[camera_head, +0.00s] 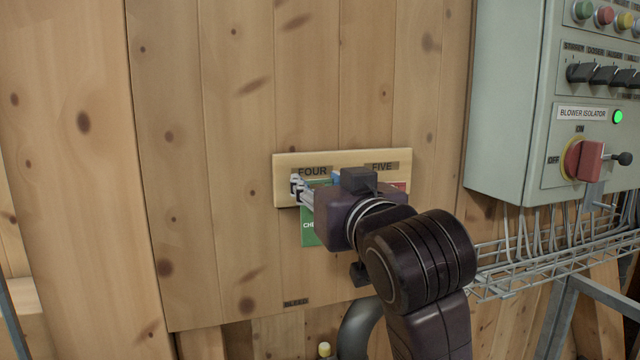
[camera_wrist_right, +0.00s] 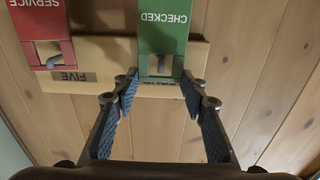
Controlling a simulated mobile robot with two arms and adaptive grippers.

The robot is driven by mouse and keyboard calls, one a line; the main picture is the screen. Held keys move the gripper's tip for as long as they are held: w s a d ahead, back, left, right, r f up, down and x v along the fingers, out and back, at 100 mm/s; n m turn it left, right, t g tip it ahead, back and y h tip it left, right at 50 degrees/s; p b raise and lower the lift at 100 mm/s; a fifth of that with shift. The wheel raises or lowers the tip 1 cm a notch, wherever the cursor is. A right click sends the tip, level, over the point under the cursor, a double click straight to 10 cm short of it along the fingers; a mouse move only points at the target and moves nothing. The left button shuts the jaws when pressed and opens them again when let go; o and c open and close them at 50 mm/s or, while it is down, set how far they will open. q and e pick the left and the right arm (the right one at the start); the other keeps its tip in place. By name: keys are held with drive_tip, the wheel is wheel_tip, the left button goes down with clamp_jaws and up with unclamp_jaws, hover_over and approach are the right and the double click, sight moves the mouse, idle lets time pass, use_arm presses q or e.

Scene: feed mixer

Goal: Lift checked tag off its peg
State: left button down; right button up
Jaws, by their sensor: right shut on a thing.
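The checked tag is green with white lettering (camera_head: 309,232) and hangs against the wooden board under the word FOUR. It also shows in the wrist view (camera_wrist_right: 165,30), upside down, with a cutout at its board end. My right gripper (camera_head: 311,188) is at the tag's upper part, its fingertips on either side of it. In the wrist view the right gripper (camera_wrist_right: 162,77) is shut on the tag's edges by the cutout. My left gripper is out of view.
A red service tag (camera_wrist_right: 38,25) hangs beside it on the same pale peg board (camera_head: 285,165), under FIVE. A grey control cabinet (camera_head: 510,100) juts out at the right, with a wire cable tray (camera_head: 520,262) below. The plank wall to the left is clear.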

idle(0.4)
drive_tip(key=shift+p+v, duration=0.3)
drive_tip(key=shift+v, duration=2.25)
drive_tip(key=shift+s+r, duration=0.1)
drive_tip(key=p+v, duration=0.1)
drive_tip(key=v, duration=0.3)
